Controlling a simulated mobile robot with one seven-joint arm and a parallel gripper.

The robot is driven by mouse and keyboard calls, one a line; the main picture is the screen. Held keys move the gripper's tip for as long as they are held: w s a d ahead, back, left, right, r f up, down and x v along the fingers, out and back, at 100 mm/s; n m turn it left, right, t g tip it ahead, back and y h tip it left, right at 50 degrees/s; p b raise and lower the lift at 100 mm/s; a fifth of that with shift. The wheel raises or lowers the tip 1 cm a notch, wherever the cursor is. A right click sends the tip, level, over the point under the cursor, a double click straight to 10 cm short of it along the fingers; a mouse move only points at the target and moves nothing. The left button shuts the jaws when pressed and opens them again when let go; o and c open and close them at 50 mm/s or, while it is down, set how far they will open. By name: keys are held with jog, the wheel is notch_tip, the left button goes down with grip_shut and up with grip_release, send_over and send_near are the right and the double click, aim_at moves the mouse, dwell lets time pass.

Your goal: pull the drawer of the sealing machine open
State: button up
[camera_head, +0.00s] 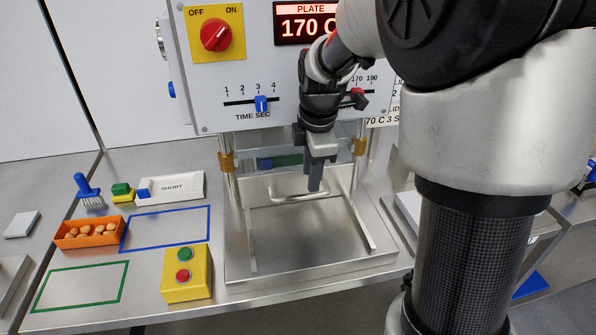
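The sealing machine (210,92) stands at the back, with a panel above and a metal base (300,275) below. Its drawer (258,188) is a metal tray between two guide rails, sitting back under the machine head. A curved bar handle (285,196) is at the drawer's front. My gripper (315,187) points down at the right part of the handle. It hides that part. The fingers overlap in this view, so I cannot tell whether they are open, or whether they touch the bar.
The metal base is bare in front of the drawer. A yellow button box (187,288) stands left of it. My arm covers the right side.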

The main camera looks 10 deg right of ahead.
aim_at(309, 196)
jog(key=f, duration=0.3)
jog(key=w+f, duration=0.1)
jog(key=f, duration=0.1)
jog(key=shift+w+f, duration=0.1)
jog(key=shift+f, duration=0.3)
grip_shut()
